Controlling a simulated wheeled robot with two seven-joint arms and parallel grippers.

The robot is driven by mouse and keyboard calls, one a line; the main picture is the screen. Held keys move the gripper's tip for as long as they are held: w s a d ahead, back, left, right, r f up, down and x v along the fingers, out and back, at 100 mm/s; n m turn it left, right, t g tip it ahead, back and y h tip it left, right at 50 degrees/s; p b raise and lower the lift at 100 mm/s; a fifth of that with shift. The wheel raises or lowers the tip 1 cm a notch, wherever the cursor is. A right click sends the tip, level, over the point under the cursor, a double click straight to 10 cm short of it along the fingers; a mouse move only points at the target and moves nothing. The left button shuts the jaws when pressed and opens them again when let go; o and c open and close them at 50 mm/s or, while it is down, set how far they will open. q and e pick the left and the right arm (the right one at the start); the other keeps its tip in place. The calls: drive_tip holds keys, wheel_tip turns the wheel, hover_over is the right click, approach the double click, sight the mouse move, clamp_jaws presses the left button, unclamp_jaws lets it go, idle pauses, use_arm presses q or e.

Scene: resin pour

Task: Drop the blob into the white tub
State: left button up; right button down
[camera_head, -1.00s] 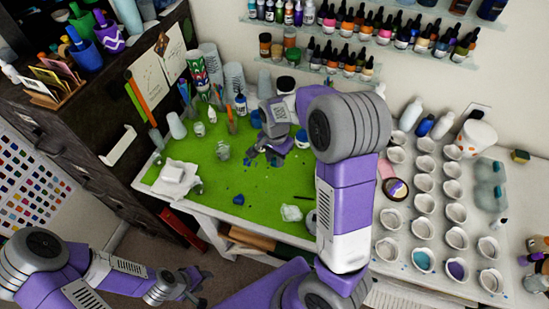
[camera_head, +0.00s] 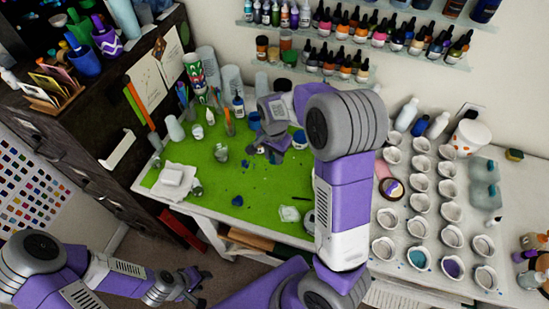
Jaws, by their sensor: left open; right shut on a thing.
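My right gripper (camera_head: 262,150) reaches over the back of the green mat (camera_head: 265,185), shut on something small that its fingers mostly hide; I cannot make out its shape. A small dark blue blob (camera_head: 237,200) lies on the mat, nearer the front, apart from both grippers. Other blue bits (camera_head: 243,172) are on the mat just below the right gripper. A white tub (camera_head: 470,136) with orange spots stands at the right, by the back wall. A smaller white pot with blue (camera_head: 299,139) is just right of the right gripper. My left gripper (camera_head: 192,284) is open and empty, in front of the table.
Rows of white cups (camera_head: 421,203) fill the right of the table. Jars, bottles and brushes crowd the back. Paint bottles stand on wall shelves (camera_head: 340,75). The mat's front middle is mostly clear.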

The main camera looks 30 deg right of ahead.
drive_tip(key=shift+r+p, duration=1.5)
drive_tip(key=shift+r, duration=0.4)
